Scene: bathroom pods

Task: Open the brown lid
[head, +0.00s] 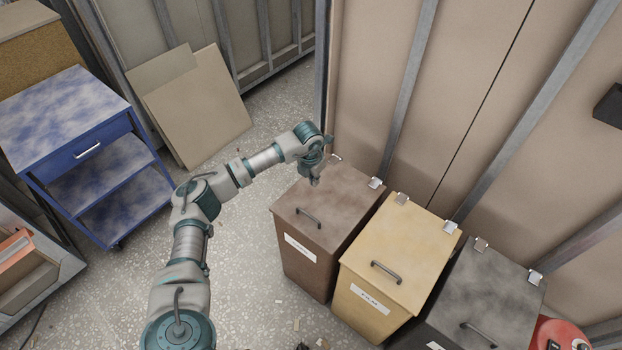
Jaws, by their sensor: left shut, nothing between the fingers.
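The brown lid (343,207) is closed on top of the brown bin (304,263). Its dark handle (308,217) sits near the front edge, and metal hinges show along its back edge by the wall. My left gripper (314,182) points down over the back left part of the brown lid, behind the handle. It is shut with nothing in it. I cannot tell whether its tips touch the lid. My right gripper is not in view.
A yellow bin (400,253) and a dark grey bin (487,290) stand closed to the right of the brown bin. A panelled wall (400,140) rises behind them. A blue cart (70,100) stands at the left. The speckled floor between is mostly free.

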